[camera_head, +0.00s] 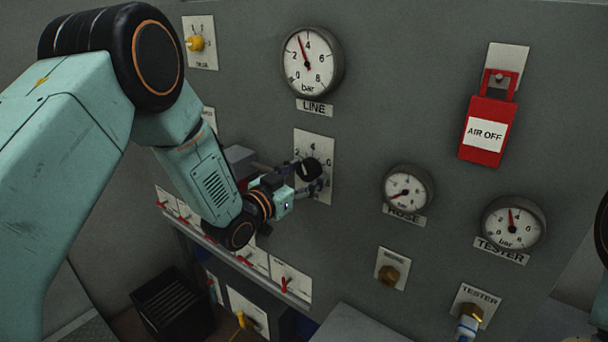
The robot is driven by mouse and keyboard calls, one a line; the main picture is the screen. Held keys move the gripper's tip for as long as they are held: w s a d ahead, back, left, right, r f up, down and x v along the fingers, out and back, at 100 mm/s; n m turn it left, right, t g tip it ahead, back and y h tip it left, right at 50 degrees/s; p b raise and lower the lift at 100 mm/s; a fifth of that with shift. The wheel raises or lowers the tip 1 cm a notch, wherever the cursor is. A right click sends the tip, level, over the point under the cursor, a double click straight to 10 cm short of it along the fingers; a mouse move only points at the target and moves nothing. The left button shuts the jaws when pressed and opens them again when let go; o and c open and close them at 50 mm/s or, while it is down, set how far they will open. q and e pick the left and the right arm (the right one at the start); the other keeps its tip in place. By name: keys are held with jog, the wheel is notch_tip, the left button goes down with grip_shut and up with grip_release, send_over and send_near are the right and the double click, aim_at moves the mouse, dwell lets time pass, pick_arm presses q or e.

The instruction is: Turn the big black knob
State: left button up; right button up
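The big black knob (311,170) sits on a white scale plate (327,150) on the grey panel, below the LINE gauge. My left gripper (307,173) comes in from the lower left. Its dark fingers are spread around the knob, one at its upper left and one at its lower right. I cannot tell whether they press on it. The knob's pointer and part of the scale are hidden. My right gripper is not in view; only a piece of my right arm shows at the right edge.
The LINE gauge (312,62) is above the knob. A red AIR OFF tag (485,131) hangs at the upper right. The HOSE gauge (407,190) and TESTER gauge (513,223) are to the right. Red toggle switches line a ledge (236,263) below my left arm. A yellow knob (195,43) is at the upper left.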

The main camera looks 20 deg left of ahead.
pick_arm(q)
jog(key=c, duration=0.9)
jog(key=shift+o, duration=0.2)
jog(key=shift+n+b, duration=0.4)
jog(key=shift+n, duration=0.5)
jog(key=o, duration=1.2)
jog(key=shift+c, duration=0.2)
